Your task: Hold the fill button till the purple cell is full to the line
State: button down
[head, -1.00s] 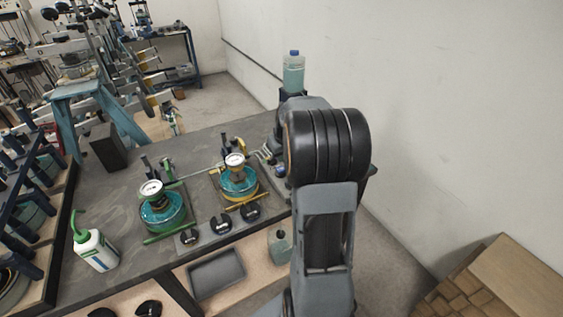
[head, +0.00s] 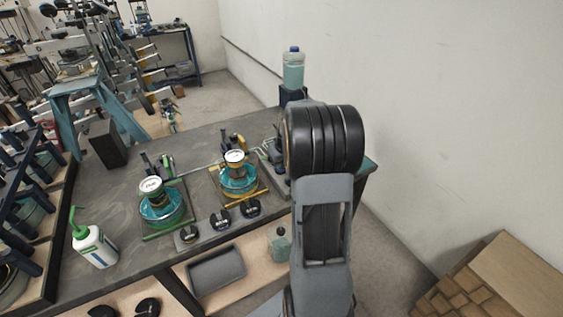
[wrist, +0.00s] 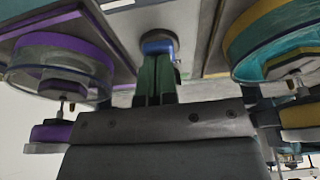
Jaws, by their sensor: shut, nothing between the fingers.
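The purple cell (wrist: 62,62) is at the left in the wrist view, a round clear-walled vessel with a purple rim. Its wall looks pale and clear; I cannot make out the line or a liquid level. In the head view it is hidden behind my arm. My gripper (wrist: 154,80) shows in the wrist view as two green fingers, shut and empty. Their tips are at a round button (wrist: 157,40) with a blue edge and overlap it in the picture. I cannot tell whether they touch or press it. My gripper is hidden in the head view.
A yellow cell (head: 238,182) and a green cell (head: 162,212) hold teal liquid. Dark round knobs (head: 220,220) line the bench front. A bottle (head: 292,68) stands at the back, a squeeze bottle (head: 95,247) at the left.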

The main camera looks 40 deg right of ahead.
jog(key=shift+s+f+b, duration=0.1)
jog(key=shift+f+b, duration=0.2)
jog(key=shift+f, duration=0.45)
jog(key=shift+s+a+r, duration=0.1)
jog(key=shift+f, duration=0.2)
dwell(0.8)
notch_tip(320, 180, up, 5)
jog(key=p, duration=0.3)
jog(key=shift+f, duration=0.1)
jog(key=b+v, duration=0.1)
jog(key=v, duration=0.9)
jog(key=shift+w, duration=0.2)
